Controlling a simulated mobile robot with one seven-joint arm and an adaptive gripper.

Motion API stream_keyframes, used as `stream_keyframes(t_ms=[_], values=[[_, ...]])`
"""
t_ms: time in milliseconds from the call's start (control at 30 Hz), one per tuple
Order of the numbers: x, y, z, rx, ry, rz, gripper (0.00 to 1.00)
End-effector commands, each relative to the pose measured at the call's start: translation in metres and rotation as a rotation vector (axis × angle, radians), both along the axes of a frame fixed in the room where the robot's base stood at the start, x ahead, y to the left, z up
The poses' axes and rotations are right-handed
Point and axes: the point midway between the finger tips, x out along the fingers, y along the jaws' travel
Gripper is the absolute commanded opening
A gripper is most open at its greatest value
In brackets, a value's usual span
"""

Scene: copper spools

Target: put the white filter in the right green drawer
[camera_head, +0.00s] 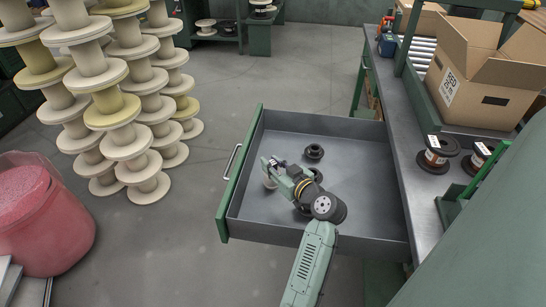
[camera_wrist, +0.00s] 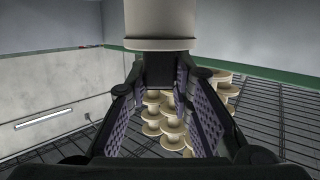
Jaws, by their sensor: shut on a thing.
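The open green-fronted drawer (camera_head: 237,185) has a grey inside and extends left from the workbench. My gripper (camera_head: 273,170) is over the drawer's left part, close to its green front. It is shut on the white filter (camera_head: 269,182), which shows as a small pale piece at the fingers, partly hidden by my gripper. In the wrist view the filter (camera_wrist: 160,18) is a pale cylinder at the top, beyond the finger ends. I cannot tell whether the filter touches the drawer floor.
The workbench (camera_head: 405,125) holds a cardboard box (camera_head: 480,85) and copper spools (camera_head: 436,155). Stacked pale spools (camera_head: 130,140) and a pink bin (camera_head: 45,225) stand left.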

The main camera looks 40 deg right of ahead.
Motion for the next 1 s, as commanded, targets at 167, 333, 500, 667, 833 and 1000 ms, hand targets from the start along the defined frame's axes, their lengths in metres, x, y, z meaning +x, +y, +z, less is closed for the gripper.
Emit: stream_keyframes(t_ms=[167, 333, 500, 667, 833, 1000], values=[[0.000, 0.000, -0.003, 0.005, 0.002, -0.001, 0.23], [0.000, 0.000, -0.004, 0.006, 0.002, -0.001, 0.34], [0.000, 0.000, -0.005, 0.008, 0.003, -0.001, 0.40], [0.000, 0.000, -0.006, 0.009, 0.003, -0.001, 0.40], [-0.001, 0.000, 0.002, 0.009, 0.004, -0.002, 0.40], [-0.015, 0.000, 0.006, 0.005, 0.001, -0.004, 0.40]])
